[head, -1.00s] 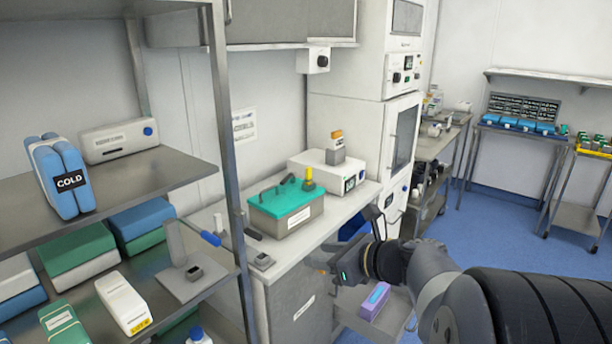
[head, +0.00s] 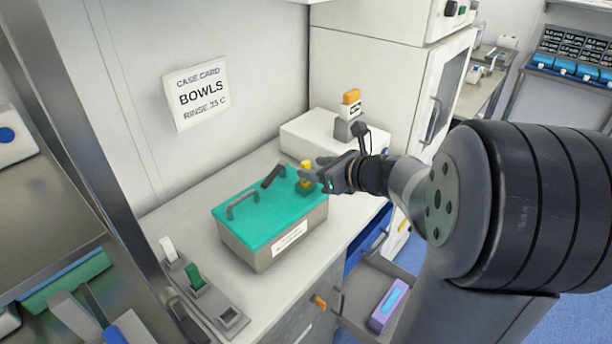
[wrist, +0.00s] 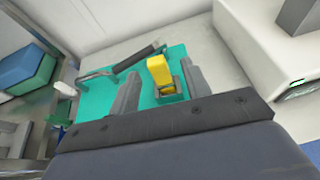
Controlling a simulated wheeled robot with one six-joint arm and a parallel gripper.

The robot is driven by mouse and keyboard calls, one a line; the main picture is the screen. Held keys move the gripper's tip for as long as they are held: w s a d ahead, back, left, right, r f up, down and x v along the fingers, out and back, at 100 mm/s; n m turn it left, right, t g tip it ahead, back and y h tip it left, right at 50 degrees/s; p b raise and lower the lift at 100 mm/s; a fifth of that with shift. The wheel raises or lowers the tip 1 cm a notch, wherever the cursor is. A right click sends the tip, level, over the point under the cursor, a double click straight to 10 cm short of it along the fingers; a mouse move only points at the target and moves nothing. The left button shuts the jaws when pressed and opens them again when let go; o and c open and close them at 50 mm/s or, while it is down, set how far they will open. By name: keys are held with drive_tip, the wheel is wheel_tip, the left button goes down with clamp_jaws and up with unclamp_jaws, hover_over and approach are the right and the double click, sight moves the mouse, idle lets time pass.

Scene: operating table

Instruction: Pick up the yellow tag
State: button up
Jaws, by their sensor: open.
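The yellow tag (head: 305,168) stands upright in a small dark green holder (head: 305,187) on the teal lid (head: 262,214) of a box on the counter. My gripper (head: 318,174) is just right of the tag in the head view and partly overlaps it. In the wrist view the open jaws (wrist: 160,88) point at the tag (wrist: 160,72), which appears between the two fingers, nearer the right one. I cannot tell whether a finger touches it. The tag's lower part sits in its holder (wrist: 167,90).
The lid carries dark handles (head: 273,177). Behind stands a white device (head: 310,135) with an orange-topped piece (head: 351,97). A holder row with white and green tags (head: 194,276) is at front left. An open drawer (head: 362,318) below holds a purple box (head: 388,306).

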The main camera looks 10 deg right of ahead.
drive_tip(key=x, duration=0.3)
drive_tip(key=shift+w+a+f, duration=0.25)
drive_tip(key=shift+f, duration=0.05)
drive_tip(key=shift+c, duration=0.5)
clamp_jaws()
